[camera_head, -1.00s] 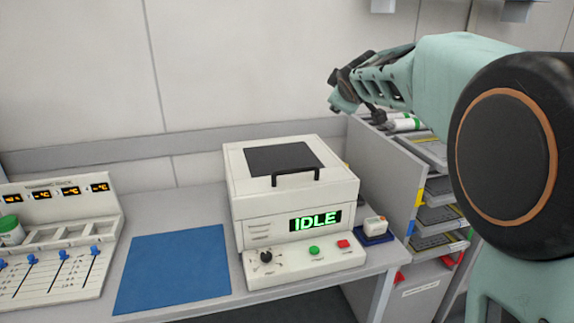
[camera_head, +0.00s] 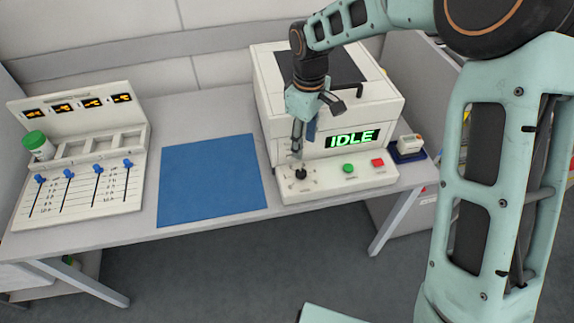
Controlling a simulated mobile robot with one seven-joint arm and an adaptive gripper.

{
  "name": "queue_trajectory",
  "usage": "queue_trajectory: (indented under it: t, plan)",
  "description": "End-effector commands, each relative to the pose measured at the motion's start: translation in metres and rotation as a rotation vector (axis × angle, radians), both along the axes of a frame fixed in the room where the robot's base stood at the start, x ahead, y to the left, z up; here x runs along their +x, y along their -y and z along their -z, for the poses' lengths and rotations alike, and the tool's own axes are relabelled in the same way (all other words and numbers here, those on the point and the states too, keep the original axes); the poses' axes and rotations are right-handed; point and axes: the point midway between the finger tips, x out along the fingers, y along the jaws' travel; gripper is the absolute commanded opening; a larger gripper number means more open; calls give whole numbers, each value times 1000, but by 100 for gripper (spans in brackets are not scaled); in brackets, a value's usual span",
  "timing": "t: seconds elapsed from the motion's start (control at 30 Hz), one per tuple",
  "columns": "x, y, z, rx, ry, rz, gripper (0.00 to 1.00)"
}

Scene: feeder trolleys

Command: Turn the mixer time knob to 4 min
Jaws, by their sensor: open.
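My gripper (camera_head: 304,148) points down just above and behind the knob, in front of the mixer's face. Its fingers are apart and hold nothing. I cannot tell whether they touch the knob; they appear above it.
A green button (camera_head: 348,168) and a red button (camera_head: 378,162) are right of the knob. A blue mat (camera_head: 212,180) lies left of the mixer. Further left stands a white slider unit (camera_head: 85,190) with a green-capped jar (camera_head: 38,144). A small device (camera_head: 409,145) is at right.

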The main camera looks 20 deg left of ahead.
Motion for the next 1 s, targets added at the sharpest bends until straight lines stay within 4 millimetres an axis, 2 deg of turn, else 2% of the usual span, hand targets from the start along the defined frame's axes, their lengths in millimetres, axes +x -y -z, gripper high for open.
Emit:
queue_trajectory:
  t: [0.17,0.6,0.8,1.0]
  plan:
    - [-4,-1,15,-10,-7,-33,42]
    - [-4,-2,92,-8,-7,-31,42]
    - [-2,-1,109,-8,-3,-28,42]
    - [-2,-1,111,-8,-2,-28,42]
